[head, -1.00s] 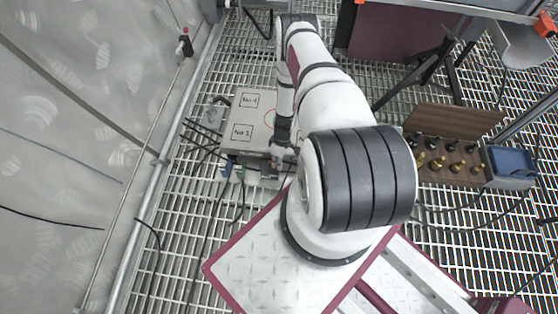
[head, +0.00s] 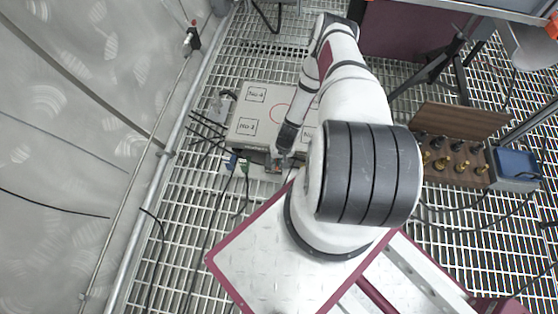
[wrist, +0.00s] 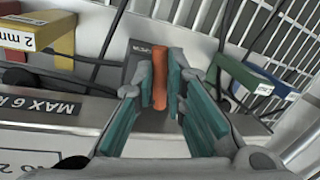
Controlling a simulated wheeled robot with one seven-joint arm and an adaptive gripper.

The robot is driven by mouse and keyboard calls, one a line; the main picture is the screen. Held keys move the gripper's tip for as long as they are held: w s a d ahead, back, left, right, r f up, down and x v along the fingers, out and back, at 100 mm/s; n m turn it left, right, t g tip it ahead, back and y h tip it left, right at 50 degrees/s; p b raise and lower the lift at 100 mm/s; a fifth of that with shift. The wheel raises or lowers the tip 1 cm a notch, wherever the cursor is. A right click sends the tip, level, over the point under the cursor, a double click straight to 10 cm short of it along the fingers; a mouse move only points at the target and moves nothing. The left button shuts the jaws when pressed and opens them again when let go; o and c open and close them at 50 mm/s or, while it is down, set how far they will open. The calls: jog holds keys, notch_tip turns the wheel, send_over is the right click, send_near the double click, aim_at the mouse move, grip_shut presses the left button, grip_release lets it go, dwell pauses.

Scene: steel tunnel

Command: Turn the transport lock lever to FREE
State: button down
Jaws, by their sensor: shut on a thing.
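The orange transport lock lever (wrist: 160,76) stands at the top centre of the wrist view, in front of a dark plate (wrist: 138,58) whose lettering is mostly hidden. My gripper (wrist: 163,82) is closed on the lever, with its grey fingertips on either side of it. Which marking the lever points to cannot be read. In the head view my gripper (head: 279,164) is at the near edge of a light grey metal box (head: 276,97). The lever is too small to make out there.
Dark cables run past the box. A wooden rack (head: 456,160) with several brass-coloured pieces stands at the right, beside a blue tray (head: 514,164).

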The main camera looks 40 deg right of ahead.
jog(key=shift+w+a+m+t, duration=0.15)
jog(key=shift+a+m, duration=0.1)
jog(key=shift+m, duration=0.6)
jog(key=shift+w+a+m+t, duration=0.15)
jog(key=shift+a+m, duration=0.1)
jog(key=shift+m, duration=0.6)
jog(key=c, duration=1.9)
grip_release()
jog(key=shift+r, duration=0.1)
jog(key=v, duration=1.1)
jog(key=shift+a+r, duration=0.15)
jog(key=shift+r, duration=0.3)
